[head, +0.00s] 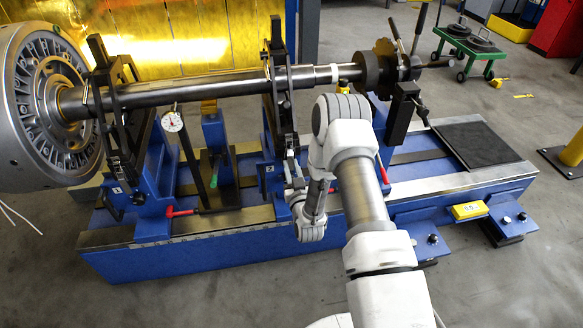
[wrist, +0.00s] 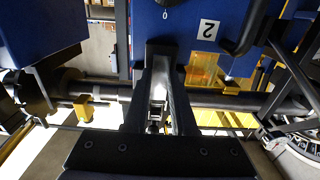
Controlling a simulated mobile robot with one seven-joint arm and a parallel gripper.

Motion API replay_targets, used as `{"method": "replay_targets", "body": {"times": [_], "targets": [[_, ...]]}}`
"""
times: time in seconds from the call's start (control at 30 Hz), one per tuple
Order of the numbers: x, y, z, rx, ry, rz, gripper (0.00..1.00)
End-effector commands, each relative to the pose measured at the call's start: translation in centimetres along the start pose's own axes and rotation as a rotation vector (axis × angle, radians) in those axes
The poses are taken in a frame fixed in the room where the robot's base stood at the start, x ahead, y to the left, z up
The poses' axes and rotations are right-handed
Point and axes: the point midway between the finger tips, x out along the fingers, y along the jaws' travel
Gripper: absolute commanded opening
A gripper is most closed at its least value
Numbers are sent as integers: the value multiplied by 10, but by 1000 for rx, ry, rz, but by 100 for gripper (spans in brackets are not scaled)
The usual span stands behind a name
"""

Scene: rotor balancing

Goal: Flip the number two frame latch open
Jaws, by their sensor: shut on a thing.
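The number two frame (head: 283,100) is a tall dark upright around the shaft on the blue bed. Its white "2" label shows on blue metal in the wrist view (wrist: 208,29). My gripper (head: 294,178) is at the near side of this frame, low down, partly hidden by my own wrist. In the wrist view my gripper's dark fingers (wrist: 163,60) are close together, shut on a small part of the frame that seems to be its latch. The fingers mostly cover that part, so its angle is unclear.
The long steel shaft (head: 190,88) runs across the machine to a large rotor (head: 45,100) at left. The number one frame (head: 105,110), a dial gauge (head: 173,122) and a red-tipped lever (head: 180,212) stand left of my gripper. A yellow box (head: 469,211) sits right.

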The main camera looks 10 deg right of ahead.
Motion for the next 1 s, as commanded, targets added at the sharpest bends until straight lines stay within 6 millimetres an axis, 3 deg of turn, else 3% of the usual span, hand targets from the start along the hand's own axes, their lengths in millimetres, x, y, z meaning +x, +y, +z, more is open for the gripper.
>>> {"method": "replay_targets", "body": {"times": [1.0], "targets": [[-4, 0, -6, 0, -70, 0, 0]]}}
